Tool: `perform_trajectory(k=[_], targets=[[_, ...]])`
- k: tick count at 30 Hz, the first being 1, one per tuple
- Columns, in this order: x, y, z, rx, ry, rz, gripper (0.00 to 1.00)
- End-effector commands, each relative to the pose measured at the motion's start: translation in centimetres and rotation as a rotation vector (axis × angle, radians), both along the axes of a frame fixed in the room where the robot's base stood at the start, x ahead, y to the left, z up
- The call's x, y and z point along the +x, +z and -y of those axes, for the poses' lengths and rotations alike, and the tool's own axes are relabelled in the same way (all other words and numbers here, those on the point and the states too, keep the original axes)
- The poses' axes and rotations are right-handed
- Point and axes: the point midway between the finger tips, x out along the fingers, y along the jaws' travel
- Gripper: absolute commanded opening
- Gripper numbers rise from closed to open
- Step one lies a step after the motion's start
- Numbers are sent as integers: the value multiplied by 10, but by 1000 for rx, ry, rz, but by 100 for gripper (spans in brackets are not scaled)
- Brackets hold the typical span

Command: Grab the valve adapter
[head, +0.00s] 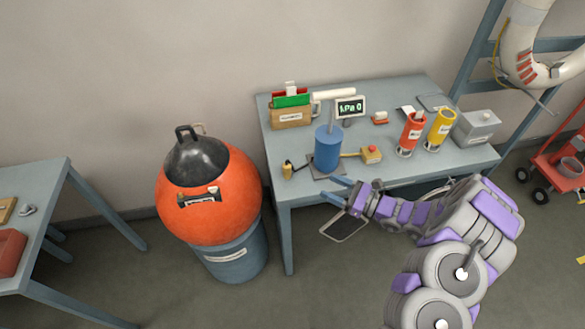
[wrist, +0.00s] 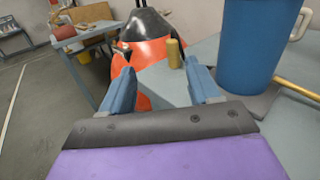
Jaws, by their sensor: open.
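A small upright brass cylinder, which looks like the valve adapter (head: 287,172), stands at the front left corner of the grey-blue table (head: 283,200). In the wrist view the brass cylinder (wrist: 174,54) shows beyond my fingers, nearer the right finger. My gripper (head: 333,189) is open and empty in front of the table edge, to the right of the cylinder in the head view. In the wrist view my gripper (wrist: 158,74) has its two blue fingers spread apart, and neither appears to touch the cylinder.
A blue cylinder (head: 328,148) stands right of the brass piece, with a brass pipe (wrist: 298,88) beside it. A large orange vessel (head: 225,215) on a blue drum (head: 235,262) stands left of the table. Red (head: 411,134) and yellow (head: 440,130) cylinders stand farther right.

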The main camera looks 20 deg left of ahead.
Motion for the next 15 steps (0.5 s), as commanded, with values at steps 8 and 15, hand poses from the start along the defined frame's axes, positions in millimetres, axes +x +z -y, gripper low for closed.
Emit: perform_trajectory(k=[8, 15], targets=[[13, -31, 6, -1, -77, -59, 62], [23, -29, -26, 9, -76, -57, 62]])
